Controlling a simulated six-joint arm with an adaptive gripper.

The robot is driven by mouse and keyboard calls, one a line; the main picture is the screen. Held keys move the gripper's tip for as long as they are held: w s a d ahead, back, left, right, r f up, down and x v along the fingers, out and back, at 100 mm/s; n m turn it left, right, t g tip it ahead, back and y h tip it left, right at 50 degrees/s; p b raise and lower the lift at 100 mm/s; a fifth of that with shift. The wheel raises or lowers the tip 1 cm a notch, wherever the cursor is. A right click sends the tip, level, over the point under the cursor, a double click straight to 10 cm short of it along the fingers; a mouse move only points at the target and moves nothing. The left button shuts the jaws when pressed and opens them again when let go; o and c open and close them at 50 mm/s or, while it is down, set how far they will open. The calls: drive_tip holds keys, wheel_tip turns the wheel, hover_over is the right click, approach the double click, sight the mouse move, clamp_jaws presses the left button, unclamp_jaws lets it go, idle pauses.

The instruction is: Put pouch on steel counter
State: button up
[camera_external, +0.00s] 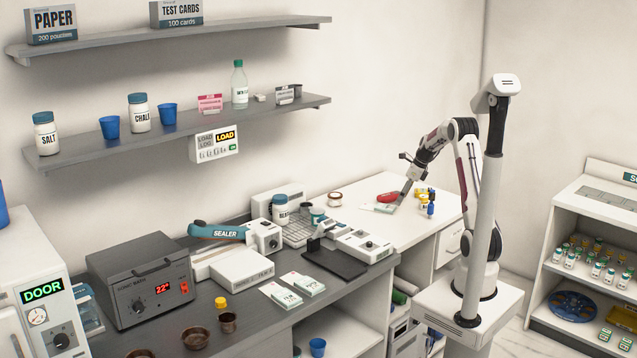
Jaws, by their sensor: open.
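My gripper (402,198) is open, at the end of the arm, low over the white worktop at the right. A flat white-and-green pouch (378,208) lies just left of and below the fingertips. Whether the fingers touch it cannot be told at this size. Two similar pouches (280,294) lie side by side on the dark grey counter (255,318), in front of the sealer; the second pouch (303,283) is the right one. This grey surface may be the steel counter; no label shows on it.
A red object (388,197) lies beside my gripper, with small yellow and blue bottles (430,203) to its right. The sealer (215,232), a balance (364,244) and a heated bath (143,280) crowd the counter. Brown bowls (195,338) stand at the front.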

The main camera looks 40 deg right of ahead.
sight(395, 208)
drive_tip(key=shift+a+x, duration=0.2)
drive_tip(key=shift+x, duration=1.1)
drive_tip(key=shift+a+x, duration=0.2)
drive_tip(key=shift+x, duration=1.1)
drive_tip(key=shift+r, duration=0.1)
drive_tip(key=c, duration=1.1)
drive_tip(key=shift+r, duration=5.05)
